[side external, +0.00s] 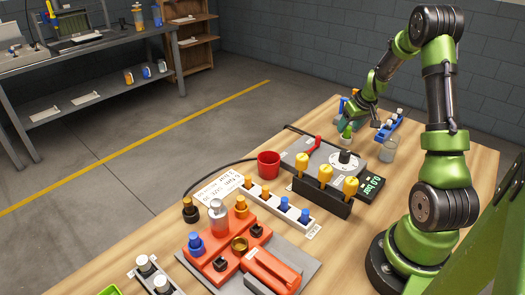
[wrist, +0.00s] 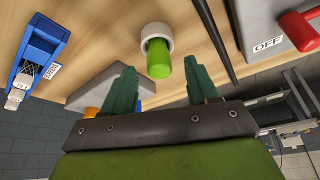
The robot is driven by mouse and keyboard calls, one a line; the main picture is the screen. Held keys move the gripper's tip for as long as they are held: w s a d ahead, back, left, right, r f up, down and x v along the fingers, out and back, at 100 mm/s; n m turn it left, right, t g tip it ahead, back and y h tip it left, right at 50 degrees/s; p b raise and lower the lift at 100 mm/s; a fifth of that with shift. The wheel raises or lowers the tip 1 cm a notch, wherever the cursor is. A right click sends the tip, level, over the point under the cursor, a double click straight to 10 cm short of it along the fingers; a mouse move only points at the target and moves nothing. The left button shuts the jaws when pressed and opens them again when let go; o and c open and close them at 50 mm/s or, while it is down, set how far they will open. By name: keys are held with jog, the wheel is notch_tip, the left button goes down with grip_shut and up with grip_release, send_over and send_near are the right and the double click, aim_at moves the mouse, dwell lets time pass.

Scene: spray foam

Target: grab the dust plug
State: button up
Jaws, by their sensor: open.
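A green cylindrical plug (wrist: 158,62), which looks like the dust plug, sits in a white ring-shaped base (wrist: 157,33) on the wooden table. It also shows small in the side external view (side external: 346,131), at the far part of the table. My gripper (wrist: 161,76) is open, with its two teal fingers apart and nothing held between them. The plug appears between and just beyond the fingertips in the wrist view, with clear space on both sides. In the side external view my gripper is close to the plug, and its fingers are hard to make out.
A blue rack (side external: 390,124) with white-topped pieces stands right of the plug, near a clear cup (side external: 388,150). A grey box with a red lever (wrist: 299,31) marked OFF is nearby, with a dark cable (wrist: 216,35). A red cup (side external: 269,164) stands nearer the camera.

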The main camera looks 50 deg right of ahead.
jog(key=shift+x, duration=1)
grip_shut()
jog(key=shift+r, duration=0.15)
